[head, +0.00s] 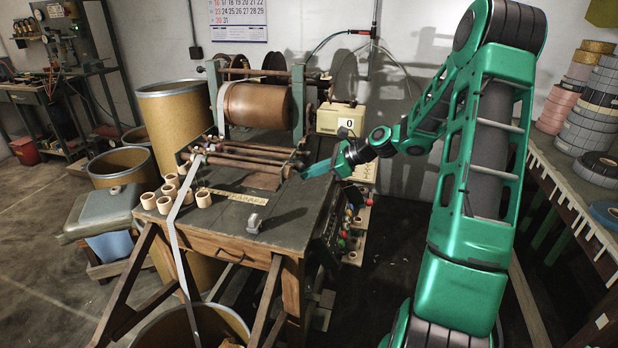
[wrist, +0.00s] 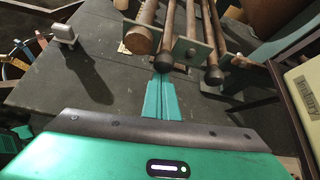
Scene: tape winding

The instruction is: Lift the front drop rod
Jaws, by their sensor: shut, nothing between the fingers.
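Several brown rods lie side by side across the back of the bench, below the big roller. The front rod with a black end knob, which I take for the front drop rod (wrist: 167,40), runs away from me in the wrist view. Its knob is right at my fingertips. In the head view the group of rods (head: 247,162) is small, and I cannot tell the front drop rod apart. My gripper (wrist: 163,76) is shut and empty, its tips by the knob; touching or apart, I cannot tell. It also shows in the head view (head: 304,175), at the rods' right ends.
A second knobbed rod (wrist: 205,45) lies just right in the wrist view. A small metal block (head: 254,223) and several cardboard cores (head: 204,198) stand on the bench (head: 225,225). The copper roller (head: 257,105) hangs above the rods. A counter box (head: 341,121) stands behind my gripper.

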